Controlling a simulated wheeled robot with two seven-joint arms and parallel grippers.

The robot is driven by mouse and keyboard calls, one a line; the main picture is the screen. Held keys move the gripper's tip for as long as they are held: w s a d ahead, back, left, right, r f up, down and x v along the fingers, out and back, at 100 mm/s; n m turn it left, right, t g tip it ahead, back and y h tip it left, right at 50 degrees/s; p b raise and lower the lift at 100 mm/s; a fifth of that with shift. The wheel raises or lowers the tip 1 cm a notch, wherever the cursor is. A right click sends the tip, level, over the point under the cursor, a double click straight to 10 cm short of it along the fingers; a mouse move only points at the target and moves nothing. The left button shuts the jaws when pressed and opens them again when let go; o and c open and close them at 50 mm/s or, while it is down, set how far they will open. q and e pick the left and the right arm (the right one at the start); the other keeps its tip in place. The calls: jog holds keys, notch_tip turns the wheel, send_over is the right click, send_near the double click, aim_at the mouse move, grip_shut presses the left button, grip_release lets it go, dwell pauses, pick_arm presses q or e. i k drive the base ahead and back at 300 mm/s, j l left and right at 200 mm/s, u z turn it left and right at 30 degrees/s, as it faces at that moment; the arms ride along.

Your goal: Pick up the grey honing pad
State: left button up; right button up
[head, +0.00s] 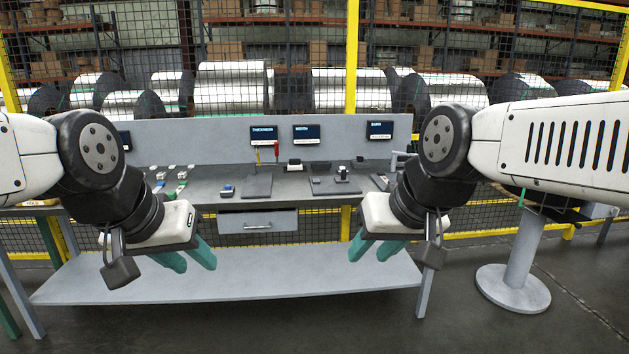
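I cannot single out the grey honing pad for sure; the items on the workbench (205,187) are small in this view. A small blue and grey block (227,190) lies left of a dark flat plate (258,186). A dark block with a light base (295,165) sits at the back middle. My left gripper (187,260) hangs in front of the bench's left part, its green fingers apart and empty. My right gripper (374,249) hangs in front of the bench's right part, its green fingers apart and empty. Neither gripper touches anything on the bench.
A second dark plate (325,187) with small items lies right of centre. A red-handled tool (276,151) stands near the back panel (215,139). A drawer (257,222) is under the bench top, above a lower shelf (270,282). A grey post (520,255) stands at right.

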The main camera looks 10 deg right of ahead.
aim_at(401, 159)
jog(key=z, duration=0.85)
jog(key=i+l, duration=0.25)
jog(key=i, duration=0.25)
jog(key=i+l, duration=0.3)
jog(key=i, duration=0.15)
jog(key=i+l, duration=0.25)
jog(key=i, duration=0.25)
jog(key=i+l, duration=0.25)
jog(key=i, duration=0.2)
jog(key=i+l, duration=0.3)
jog(key=i, duration=0.2)
jog(key=i+l+z, duration=0.1)
jog(key=i+l, duration=0.15)
jog(key=i, duration=0.2)
jog(key=i+l, duration=0.2)
jog(key=i, duration=0.3)
jog(key=i+l, duration=0.25)
jog(key=i, duration=0.2)
